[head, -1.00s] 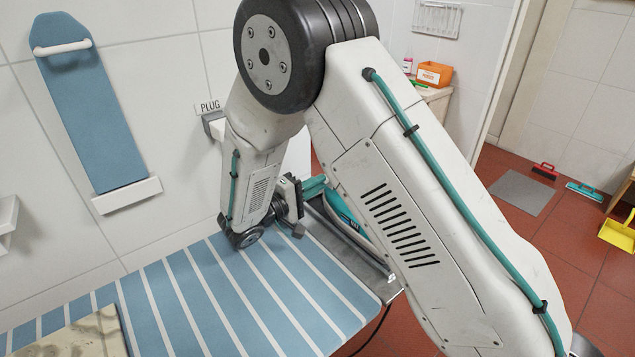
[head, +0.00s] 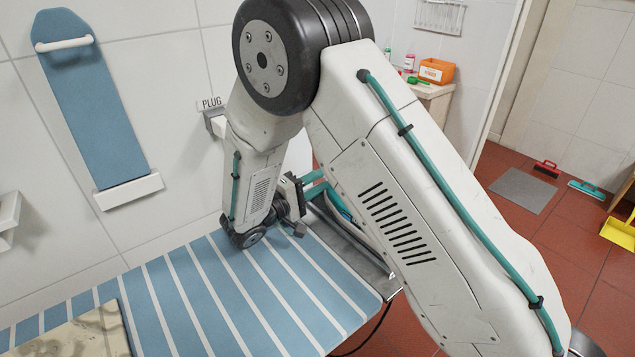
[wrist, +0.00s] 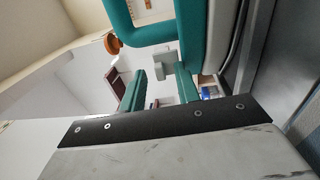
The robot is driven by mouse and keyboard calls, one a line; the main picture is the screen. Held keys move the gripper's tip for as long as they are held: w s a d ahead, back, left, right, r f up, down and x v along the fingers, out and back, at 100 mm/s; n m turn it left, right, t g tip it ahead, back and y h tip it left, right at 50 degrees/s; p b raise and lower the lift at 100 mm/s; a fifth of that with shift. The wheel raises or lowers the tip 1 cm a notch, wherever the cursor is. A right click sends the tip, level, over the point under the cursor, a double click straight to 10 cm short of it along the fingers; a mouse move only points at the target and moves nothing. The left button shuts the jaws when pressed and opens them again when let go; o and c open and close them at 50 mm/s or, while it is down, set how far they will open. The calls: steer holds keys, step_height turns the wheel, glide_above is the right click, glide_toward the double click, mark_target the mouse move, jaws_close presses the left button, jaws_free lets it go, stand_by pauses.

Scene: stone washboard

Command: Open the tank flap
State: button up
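My gripper (wrist: 160,70) shows in the wrist view as two teal fingers, apart, with a gap between them. A small pale grey piece (wrist: 156,72) shows in that gap; I cannot tell whether it is the tank flap. A teal loop like a handle (wrist: 150,42) stands just beyond the fingers, joined to a teal and white body at its right. In the head view my gripper (head: 318,184) is at the far right end of the ironing board, beside a teal appliance (head: 340,207) mostly hidden by my arm. No contact with the flap can be made out.
The blue-and-white striped board (head: 240,290) lies below my arm, with a stone slab (head: 75,335) at its near left. A metal rest (head: 350,250) extends at its right end.

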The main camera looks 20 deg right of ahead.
steer(key=v, duration=0.7)
steer(key=shift+s+a, duration=0.1)
steer(key=shift+a, duration=0.25)
